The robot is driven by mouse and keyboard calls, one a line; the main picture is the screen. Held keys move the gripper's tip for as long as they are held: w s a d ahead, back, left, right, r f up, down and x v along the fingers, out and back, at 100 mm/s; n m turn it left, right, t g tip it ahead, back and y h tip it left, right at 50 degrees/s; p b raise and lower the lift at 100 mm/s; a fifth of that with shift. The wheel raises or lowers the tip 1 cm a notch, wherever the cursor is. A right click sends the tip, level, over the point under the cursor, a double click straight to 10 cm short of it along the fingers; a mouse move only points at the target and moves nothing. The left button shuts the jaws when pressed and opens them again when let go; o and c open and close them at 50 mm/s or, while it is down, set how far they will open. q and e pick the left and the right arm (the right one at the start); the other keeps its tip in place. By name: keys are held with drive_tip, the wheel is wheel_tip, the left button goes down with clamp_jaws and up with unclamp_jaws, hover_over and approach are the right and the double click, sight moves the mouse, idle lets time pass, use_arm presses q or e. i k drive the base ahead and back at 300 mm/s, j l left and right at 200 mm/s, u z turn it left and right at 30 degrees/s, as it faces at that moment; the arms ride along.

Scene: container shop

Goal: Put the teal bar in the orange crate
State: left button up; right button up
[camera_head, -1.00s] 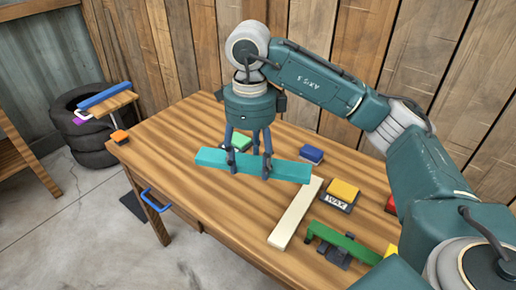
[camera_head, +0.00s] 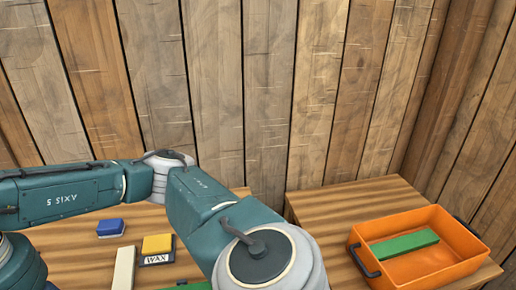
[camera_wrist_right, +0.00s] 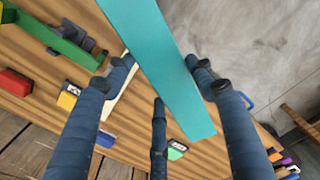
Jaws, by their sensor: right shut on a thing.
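The teal bar (camera_wrist_right: 160,60) lies between the fingers of my right gripper (camera_wrist_right: 162,78) in the right wrist view. The gripper is shut on it and holds it above the wooden table. The bar's upper end runs out of that view. My left gripper is not in view.
The crate stands on a second wooden surface (camera_head: 325,207), bare to its left. The first table holds a blue block (camera_head: 111,228), a yellow wax block (camera_head: 158,244) and a cream bar (camera_head: 124,268). A plank wall (camera_head: 270,90) closes off the back.

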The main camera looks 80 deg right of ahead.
sight(420, 273)
drive_tip(key=k+l+z, duration=0.5)
drive_tip(key=k+l, duration=0.25)
drive_tip(key=l+z, duration=0.1)
drive_tip(key=z, duration=2.3)
